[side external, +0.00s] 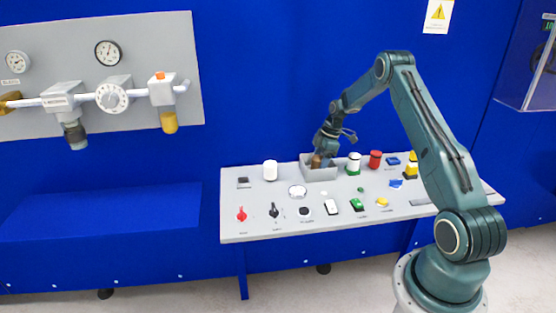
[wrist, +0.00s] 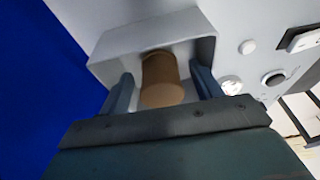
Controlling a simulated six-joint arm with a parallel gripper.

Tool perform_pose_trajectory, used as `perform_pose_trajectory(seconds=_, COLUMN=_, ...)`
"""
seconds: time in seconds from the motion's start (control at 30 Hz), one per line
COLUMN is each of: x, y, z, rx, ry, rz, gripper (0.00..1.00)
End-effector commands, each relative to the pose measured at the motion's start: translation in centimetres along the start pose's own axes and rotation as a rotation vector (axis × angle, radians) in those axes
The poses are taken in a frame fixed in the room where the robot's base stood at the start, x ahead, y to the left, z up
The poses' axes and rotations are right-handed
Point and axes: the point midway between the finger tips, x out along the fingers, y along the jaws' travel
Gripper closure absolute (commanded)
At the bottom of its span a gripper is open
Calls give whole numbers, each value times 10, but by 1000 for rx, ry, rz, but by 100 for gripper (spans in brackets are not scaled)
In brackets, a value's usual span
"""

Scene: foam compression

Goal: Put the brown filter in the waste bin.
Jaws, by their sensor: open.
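The brown filter (wrist: 160,78) is a short cylinder in the wrist view, inside the grey open-topped waste bin (wrist: 103,68). My gripper (wrist: 163,88) is open, with one finger on each side of the filter. I see small gaps between the fingers and the filter. In the side external view the filter (side external: 316,162) shows as a small brown shape in the bin (side external: 322,174), below my gripper (side external: 323,153). The filter's lower end is hidden, and I cannot tell whether it touches the bin's floor.
The bin stands on the grey panel table (side external: 270,225) near its back edge. A white cylinder (side external: 270,170) stands to its left. A white-and-green cylinder (side external: 353,164) and a red cylinder (side external: 375,160) stand to its right. Knobs and switches cover the front.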

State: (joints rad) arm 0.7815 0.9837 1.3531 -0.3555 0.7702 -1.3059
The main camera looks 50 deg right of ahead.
Motion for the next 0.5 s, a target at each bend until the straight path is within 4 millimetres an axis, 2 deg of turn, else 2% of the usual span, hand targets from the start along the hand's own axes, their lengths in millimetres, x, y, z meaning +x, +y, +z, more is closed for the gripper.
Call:
perform_pose_trajectory(seconds=0.27, x=-23, y=1, z=0, rx=0, ry=0, rz=3, gripper=35)
perform_pose_trajectory(seconds=0.5, x=-61, y=1, z=0, rx=0, ry=0, rz=4, gripper=35)
